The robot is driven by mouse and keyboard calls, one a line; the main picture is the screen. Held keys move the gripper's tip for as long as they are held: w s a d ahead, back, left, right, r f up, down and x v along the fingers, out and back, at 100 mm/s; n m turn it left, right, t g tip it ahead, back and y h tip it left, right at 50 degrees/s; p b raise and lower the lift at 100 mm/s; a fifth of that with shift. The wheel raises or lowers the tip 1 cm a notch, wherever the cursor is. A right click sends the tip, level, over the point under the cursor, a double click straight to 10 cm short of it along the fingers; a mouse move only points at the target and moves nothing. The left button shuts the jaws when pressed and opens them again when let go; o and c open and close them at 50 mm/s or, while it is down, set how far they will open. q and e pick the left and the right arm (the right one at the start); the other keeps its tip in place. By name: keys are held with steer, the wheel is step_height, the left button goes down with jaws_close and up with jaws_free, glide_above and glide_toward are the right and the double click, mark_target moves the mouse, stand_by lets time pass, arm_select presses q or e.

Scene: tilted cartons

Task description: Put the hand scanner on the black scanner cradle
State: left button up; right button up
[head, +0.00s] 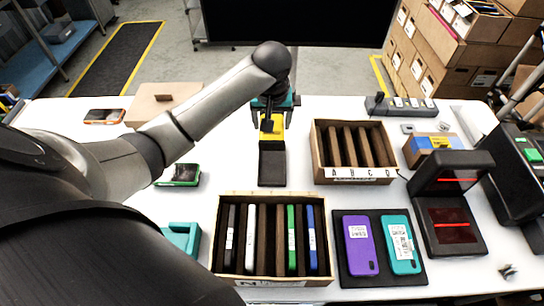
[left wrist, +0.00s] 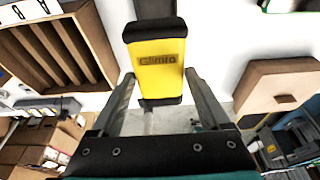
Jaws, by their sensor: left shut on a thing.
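The hand scanner (head: 271,130) is yellow with black ends. My left gripper (head: 272,108) is at its far end in the head view. In the left wrist view the yellow scanner (left wrist: 158,68) lies between the two fingers of my left gripper (left wrist: 160,82), which is shut on it. The black scanner cradle (head: 272,165) stands on the white table, directly in front of the scanner in the head view. A black part also shows beyond the scanner in the left wrist view. I cannot tell whether the scanner touches the cradle. My right gripper is not in view.
A slotted carton (head: 223,275) holding several devices stands nearest. Another slotted carton (head: 317,150) is right of the cradle. A black tray (head: 378,280) holds a purple and a teal device. A green-edged device (head: 178,175) lies left, with clear table between it and the cradle.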

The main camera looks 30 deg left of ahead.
mark_target(272, 137)
arm_select(q)
step_height(272, 137, down, 14)
steer(key=shift+r+b, duration=0.1)
steer(key=shift+b, duration=1.05)
steer(key=o, duration=1)
steer(key=shift+f, duration=0.2)
steer(key=shift+o, duration=0.2)
steer(key=p+v, duration=0.3)
steer(key=v, duration=0.9)
steer(key=shift+w+r, duration=0.1)
steer(key=shift+r, duration=0.1)
steer(key=shift+f, duration=0.1)
